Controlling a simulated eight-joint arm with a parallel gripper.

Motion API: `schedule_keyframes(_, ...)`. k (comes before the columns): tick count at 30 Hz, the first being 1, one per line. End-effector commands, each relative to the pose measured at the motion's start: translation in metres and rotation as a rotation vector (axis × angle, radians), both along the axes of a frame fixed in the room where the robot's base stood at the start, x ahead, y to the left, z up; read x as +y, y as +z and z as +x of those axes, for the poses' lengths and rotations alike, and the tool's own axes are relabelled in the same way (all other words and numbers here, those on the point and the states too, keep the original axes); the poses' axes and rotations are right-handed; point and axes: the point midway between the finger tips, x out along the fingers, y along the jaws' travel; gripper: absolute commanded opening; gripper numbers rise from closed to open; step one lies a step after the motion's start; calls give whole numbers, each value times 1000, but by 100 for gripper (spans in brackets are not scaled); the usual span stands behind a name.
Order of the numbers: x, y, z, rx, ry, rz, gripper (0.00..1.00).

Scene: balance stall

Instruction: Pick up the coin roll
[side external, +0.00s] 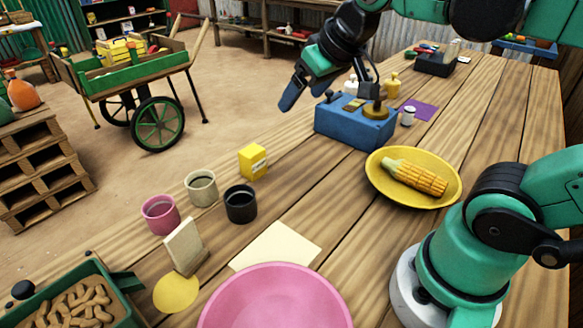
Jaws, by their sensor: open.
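No coin roll can be made out with certainty. A small pale cylinder with a dark end (408,115) stands beside the purple cloth, to the right of the blue balance (345,125); I cannot tell whether it is the coin roll. My gripper (303,98) is open and appears empty, up in the air at the left of the balance. The balance has a brass pan (375,110) on top. The gripper and wrist hide part of the area behind the balance.
A yellow plate (385,195) holds a corn cob (415,178). A yellow box (253,161), pink cup (160,214), beige cup (201,188), black cup (240,204) and pink bowl (275,300) stand nearer. Bottles (393,86) stand behind the balance. Bare wood lies between box and plate.

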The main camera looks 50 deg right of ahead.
Motion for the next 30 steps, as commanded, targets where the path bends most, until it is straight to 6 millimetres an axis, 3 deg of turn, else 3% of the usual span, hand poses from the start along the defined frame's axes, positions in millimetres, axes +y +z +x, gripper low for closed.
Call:
schedule_keyframes(8, -76, 32, 35, 67, -239, 19, 76)
schedule_keyframes(11, -122, 41, 47, 100, -360, 34, 76)
schedule_keyframes(15, -197, 44, 53, 148, -539, 63, 76)
schedule_keyframes(21, -300, 28, 32, 207, -774, 114, 76)
schedule_keyframes(24, -336, 18, 16, 227, -857, 136, 76)
schedule_keyframes(30, -387, -4, -20, 256, -989, 173, 76)
